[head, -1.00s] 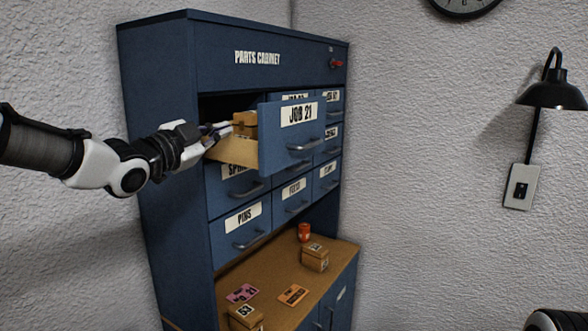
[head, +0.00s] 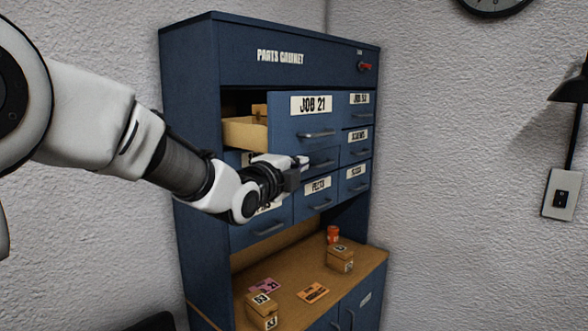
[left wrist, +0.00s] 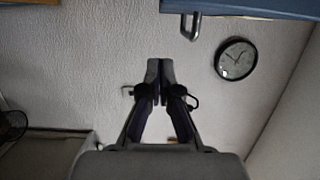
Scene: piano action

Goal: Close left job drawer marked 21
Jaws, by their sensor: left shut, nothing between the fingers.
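The drawer marked JOB 21 (head: 295,117) is pulled out of the upper left of the blue parts cabinet (head: 185,110). Its wooden side shows, and a small cardboard box (head: 259,111) is inside. Its bar handle (head: 317,134) is on the front, below the label. My left gripper (head: 303,163) is just below the drawer front, in front of the lower drawers, shut and empty. In the left wrist view the fingertips (left wrist: 160,66) meet, with a blue edge and a metal handle (left wrist: 190,25) above them. My right gripper is not in view.
Other labelled drawers in the cabinet look shut. On the wooden counter (head: 290,315) below are small boxes (head: 340,259), an orange-red cup (head: 333,234), a pink card (head: 264,285) and an orange card (head: 313,292). A wall lamp and clock (head: 492,3) are to the right.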

